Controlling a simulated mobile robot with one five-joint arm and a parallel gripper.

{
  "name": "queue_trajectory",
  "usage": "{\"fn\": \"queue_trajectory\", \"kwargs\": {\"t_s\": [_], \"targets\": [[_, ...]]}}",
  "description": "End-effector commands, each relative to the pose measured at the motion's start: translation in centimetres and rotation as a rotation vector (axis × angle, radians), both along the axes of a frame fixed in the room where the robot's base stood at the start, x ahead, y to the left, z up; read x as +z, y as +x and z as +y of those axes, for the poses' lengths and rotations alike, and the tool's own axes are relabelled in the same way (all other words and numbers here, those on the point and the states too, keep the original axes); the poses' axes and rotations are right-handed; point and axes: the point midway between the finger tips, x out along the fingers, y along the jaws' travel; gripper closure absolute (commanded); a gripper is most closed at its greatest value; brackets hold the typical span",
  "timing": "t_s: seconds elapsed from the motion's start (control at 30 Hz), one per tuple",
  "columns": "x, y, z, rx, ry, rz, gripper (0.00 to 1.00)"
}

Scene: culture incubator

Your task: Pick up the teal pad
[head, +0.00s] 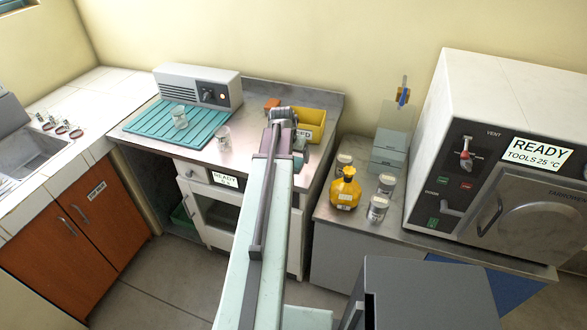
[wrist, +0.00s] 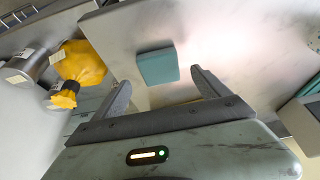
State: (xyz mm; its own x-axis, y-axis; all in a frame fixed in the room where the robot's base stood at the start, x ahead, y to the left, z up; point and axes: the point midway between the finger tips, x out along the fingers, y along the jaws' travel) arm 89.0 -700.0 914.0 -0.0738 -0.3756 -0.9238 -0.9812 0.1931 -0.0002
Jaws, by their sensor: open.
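The teal pad (wrist: 157,66) is a small, flat, rounded block lying on the bare grey counter in the wrist view. My gripper (wrist: 160,79) is open, with its two fingers spread to either side of the pad's near edge in that view. Nothing is between the fingers' tips but the view of the pad and counter; whether they reach down to its height I cannot tell. In the head view, the end of my arm (head: 283,116) is over the right part of the metal counter and hides most of what lies beneath it; I cannot make out the pad there for certain.
A yellow bin (head: 313,119) and an orange block (head: 271,104) are by the arm's end. A teal ribbed mat (head: 150,124) with a jar (head: 179,117) lies left; another jar (head: 223,138) stands beside it.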

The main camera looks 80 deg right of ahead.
Motion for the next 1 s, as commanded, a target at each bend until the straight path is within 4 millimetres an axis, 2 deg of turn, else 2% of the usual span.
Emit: {"fn": "queue_trajectory", "kwargs": {"t_s": [0.03, 0.13, 0.37, 0.4, 0.6, 0.67, 0.87, 1.0], "targets": [[-1.9, 0.1, -0.3, 0.000, 0.000, 0.000, 0.15], [-3.2, -0.1, -0.9, 0.000, 0.000, 0.000, 0.15], [-3.0, -0.1, -1.0, 0.001, 0.000, 0.000, 0.15], [-3.0, -0.1, -1.0, 0.001, 0.000, 0.000, 0.17], [-3.0, 0.0, -1.0, 0.001, 0.000, -0.001, 0.73], [-3.0, 0.0, -1.0, 0.001, 0.000, -0.001, 0.85], [-2.9, 0.0, -1.0, 0.002, 0.000, 0.000, 0.85], [-1.9, 0.0, -1.0, 0.002, 0.000, 0.000, 0.85]]}}
